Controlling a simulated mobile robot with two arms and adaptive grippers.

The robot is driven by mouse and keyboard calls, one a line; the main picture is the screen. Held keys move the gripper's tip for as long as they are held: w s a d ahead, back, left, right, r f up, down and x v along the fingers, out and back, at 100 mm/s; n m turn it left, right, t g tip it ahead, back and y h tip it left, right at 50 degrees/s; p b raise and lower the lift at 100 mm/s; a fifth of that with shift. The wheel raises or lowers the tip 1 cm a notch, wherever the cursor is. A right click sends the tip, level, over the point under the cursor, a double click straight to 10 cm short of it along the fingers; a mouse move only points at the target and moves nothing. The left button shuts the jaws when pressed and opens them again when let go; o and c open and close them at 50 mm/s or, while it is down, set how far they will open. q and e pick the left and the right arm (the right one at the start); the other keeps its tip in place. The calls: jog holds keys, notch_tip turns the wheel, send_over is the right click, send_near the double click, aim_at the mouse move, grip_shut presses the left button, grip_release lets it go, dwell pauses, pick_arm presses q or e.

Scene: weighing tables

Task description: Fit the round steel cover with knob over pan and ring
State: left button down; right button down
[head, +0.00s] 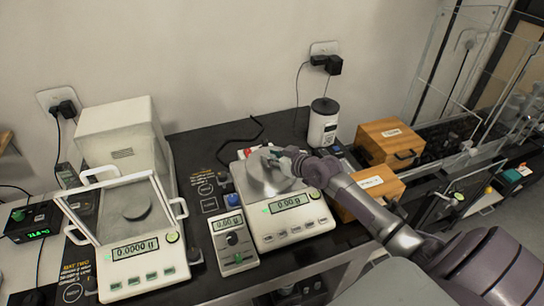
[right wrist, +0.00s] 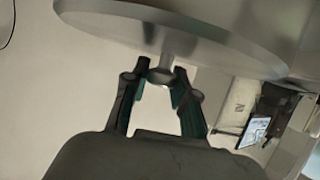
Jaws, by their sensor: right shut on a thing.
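The round steel cover (head: 256,181) is over the middle balance (head: 291,231) in the head view. Its broad disc (right wrist: 205,40) and short knob (right wrist: 165,66) show in the right wrist view. My right gripper (head: 276,157) is shut on the knob, with its fingers on both sides of it (right wrist: 162,80). The cover hides the pan and ring, so I cannot tell whether it rests on them or hangs just above. My left gripper is not in view.
A glass-shielded balance (head: 135,254) stands at the left, with a small display unit (head: 233,239) between the two balances. A white canister (head: 323,125) and wooden boxes (head: 390,140) stand behind and right.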

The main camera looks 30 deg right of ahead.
jog(key=c, duration=0.8)
grip_release()
jog(key=shift+r, duration=0.1)
jog(key=shift+c, duration=0.2)
jog(key=shift+s, duration=0.15)
jog(key=v, duration=1.1)
jog(key=shift+s, duration=0.35)
jog(key=shift+d, duration=0.1)
